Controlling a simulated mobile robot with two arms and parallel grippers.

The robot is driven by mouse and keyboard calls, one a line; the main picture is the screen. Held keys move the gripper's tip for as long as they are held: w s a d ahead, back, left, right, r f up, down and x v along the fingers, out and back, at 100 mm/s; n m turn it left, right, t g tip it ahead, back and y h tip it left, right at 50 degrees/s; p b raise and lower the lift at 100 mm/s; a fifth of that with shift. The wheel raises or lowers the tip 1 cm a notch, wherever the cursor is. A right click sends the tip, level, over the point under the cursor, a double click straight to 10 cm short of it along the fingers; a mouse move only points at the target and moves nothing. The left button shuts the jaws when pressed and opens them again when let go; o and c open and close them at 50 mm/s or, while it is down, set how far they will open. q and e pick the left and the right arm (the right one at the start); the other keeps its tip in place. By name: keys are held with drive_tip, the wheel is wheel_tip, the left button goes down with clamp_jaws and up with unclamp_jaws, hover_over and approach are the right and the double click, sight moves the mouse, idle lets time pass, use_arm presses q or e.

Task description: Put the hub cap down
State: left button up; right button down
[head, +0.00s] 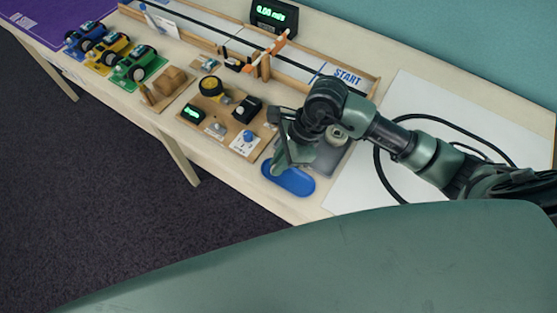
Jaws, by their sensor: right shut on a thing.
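My right gripper (279,165) points down just over the far left part of a blue oval tray (296,184) near the table's front edge. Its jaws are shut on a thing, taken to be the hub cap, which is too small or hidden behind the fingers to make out. I cannot tell whether the held thing touches the tray. The visible part of the tray looks empty. My left gripper is out of view.
A wooden board (212,120) with a yellow-rimmed wheel, displays and a knob lies left of the tray. A grey plate (331,158) lies right of it, beside a white sheet (350,199). Toy cars (137,64) stand far left. A black cable loops under my right arm.

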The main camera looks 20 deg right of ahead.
drive_tip(key=shift+f, duration=0.15)
drive_tip(key=c, duration=1.5)
unclamp_jaws()
drive_tip(key=shift+o, duration=0.2)
drive_tip(key=shift+r, duration=0.3)
drive_tip(key=shift+d+r, duration=0.2)
drive_tip(key=shift+r, duration=0.1)
drive_tip(key=b+v, duration=0.1)
drive_tip(key=v, duration=1)
drive_tip(key=shift+r, duration=0.15)
